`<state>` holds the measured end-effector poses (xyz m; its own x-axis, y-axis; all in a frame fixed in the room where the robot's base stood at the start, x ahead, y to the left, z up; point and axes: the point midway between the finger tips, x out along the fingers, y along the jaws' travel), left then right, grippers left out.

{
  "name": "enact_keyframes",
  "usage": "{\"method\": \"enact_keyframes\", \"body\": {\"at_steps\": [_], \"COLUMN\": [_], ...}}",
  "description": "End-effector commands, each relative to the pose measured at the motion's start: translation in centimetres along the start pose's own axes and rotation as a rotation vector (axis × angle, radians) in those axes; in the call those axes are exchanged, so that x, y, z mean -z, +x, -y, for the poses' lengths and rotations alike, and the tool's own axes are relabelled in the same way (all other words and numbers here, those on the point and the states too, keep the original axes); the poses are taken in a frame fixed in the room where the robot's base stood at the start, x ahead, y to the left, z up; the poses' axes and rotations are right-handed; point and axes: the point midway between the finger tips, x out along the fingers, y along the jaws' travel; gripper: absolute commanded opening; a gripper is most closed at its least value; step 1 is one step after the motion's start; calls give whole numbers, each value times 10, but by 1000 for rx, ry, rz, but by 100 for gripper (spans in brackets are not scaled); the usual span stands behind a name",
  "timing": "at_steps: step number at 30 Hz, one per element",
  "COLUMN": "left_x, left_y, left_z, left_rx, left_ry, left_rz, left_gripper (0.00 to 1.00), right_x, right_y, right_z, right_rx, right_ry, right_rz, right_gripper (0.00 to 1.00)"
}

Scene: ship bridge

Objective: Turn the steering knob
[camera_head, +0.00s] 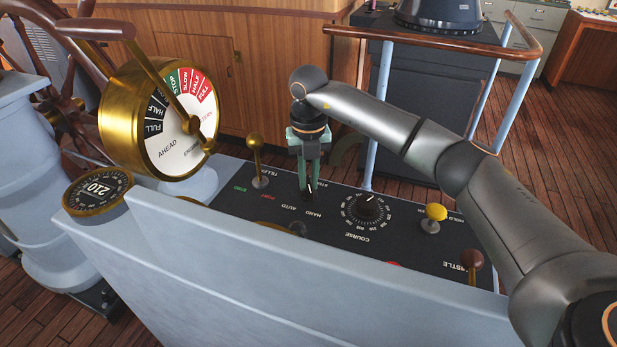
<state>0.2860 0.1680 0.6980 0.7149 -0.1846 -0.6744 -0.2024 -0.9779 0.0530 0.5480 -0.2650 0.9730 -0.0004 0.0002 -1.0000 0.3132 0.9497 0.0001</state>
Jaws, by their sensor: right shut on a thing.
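The steering knob (307,195) is a small black knob on the dark console panel (250,207), by the labels HAND and AUTO. My right gripper (308,186) comes down from above with its green fingers shut on the knob. The fingers cover part of the knob, so its pointer is hard to read. My left gripper is not in view.
A round COURSE dial (366,207) sits just right of the knob. A brass lever (257,160), a yellow knob (436,212) and a brown-topped lever (472,260) stand up from the panel. A brass telegraph (160,115) rises at the left. A wooden rail (430,42) runs behind.

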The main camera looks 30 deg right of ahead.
Motion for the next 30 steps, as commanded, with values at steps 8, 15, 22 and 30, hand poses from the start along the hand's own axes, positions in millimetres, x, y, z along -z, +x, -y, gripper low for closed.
{"method": "enact_keyframes", "body": {"at_steps": [8, 15, 22, 30], "left_x": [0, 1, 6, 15], "left_y": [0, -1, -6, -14], "left_z": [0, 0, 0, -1], "left_rx": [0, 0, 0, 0], "left_ry": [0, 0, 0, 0], "left_rz": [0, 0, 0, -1], "left_gripper": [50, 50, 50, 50], "right_x": [0, 0, 0, -1], "right_y": [0, -1, -2, -3], "right_z": [0, 0, 0, 0], "right_rx": [0, 0, 0, -1], "right_ry": [0, 22, 127, 358], "right_rz": [1, 0, 1, 1], "right_gripper": [0, 0, 0, 0]}}
